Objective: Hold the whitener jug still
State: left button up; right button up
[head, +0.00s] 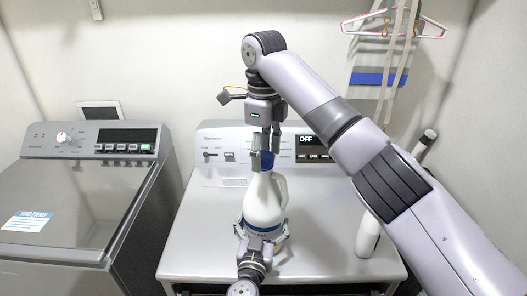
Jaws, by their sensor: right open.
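The white whitener jug (264,205) stands upright on the grey washer top, with a blue cap (263,161) and a blue band low on its body. My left gripper (262,230) comes in from the bottom of the head view, with its fingers on both sides of the jug's lower body. It looks shut on the jug, though its contact is partly hidden. My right gripper (265,148) points down from above. It is open, with its fingers at the cap. Whether they touch the cap is hard to tell.
The washer's control panel (225,143) with a display reading OFF is behind the jug. Another white bottle (368,235) stands at the right, partly behind my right arm. A second machine (65,205) with a closed lid is at the left. Pink hangers (393,27) hang at the upper right.

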jog(key=shift+r, duration=0.1)
notch_tip(320, 180, up, 7)
jog(key=shift+r, duration=0.15)
dwell(0.4)
pick_arm(q)
jog(key=o, duration=2.1)
jog(key=shift+o, duration=0.2)
jog(key=s+a, duration=0.2)
jog(key=s, duration=1)
